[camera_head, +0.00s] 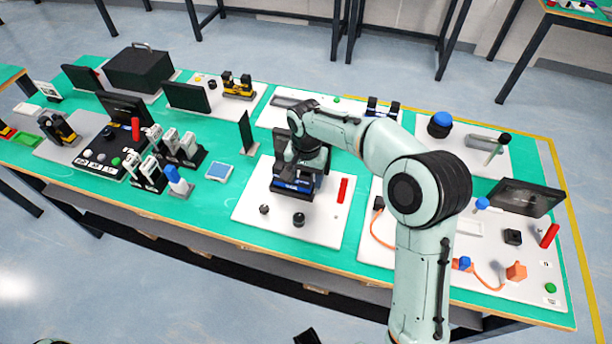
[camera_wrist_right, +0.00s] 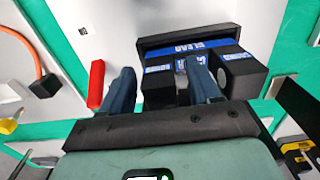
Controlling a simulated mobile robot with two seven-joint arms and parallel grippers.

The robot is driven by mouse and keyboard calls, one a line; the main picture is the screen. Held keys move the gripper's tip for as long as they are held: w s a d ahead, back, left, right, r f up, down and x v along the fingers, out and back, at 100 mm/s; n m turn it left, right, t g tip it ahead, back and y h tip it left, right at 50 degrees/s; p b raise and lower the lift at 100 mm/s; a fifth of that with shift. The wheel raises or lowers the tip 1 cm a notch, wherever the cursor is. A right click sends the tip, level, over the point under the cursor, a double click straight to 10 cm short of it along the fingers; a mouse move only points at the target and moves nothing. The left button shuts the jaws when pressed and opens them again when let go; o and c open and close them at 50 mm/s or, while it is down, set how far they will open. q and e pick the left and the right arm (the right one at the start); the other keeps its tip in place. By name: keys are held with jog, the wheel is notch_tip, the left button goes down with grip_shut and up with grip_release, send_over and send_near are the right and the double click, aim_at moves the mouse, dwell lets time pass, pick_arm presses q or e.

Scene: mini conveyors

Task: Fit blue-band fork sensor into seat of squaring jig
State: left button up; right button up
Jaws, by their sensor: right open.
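My right gripper (camera_head: 297,172) is over the white board in the middle of the table, right at a black jig (camera_head: 292,186) with a blue strip. In the right wrist view the jig (camera_wrist_right: 228,30) is a black frame with a blue lettered band. My right gripper (camera_wrist_right: 163,88) is open there, its two dark fingers apart. A black block with a blue label (camera_wrist_right: 158,88) shows between the fingers; it may be the fork sensor, but I cannot tell whether it is seated. Another black block (camera_wrist_right: 243,72) is right of the right finger. My left gripper is not in view.
A red cylinder (camera_head: 342,190) lies close to the jig, and close to the left finger in the wrist view (camera_wrist_right: 96,84). An orange cable (camera_head: 381,240) runs on the right board.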

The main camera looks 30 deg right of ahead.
notch_tip(320, 180, up, 12)
jog(key=shift+r+p, duration=0.15)
jog(key=shift+p, duration=0.8)
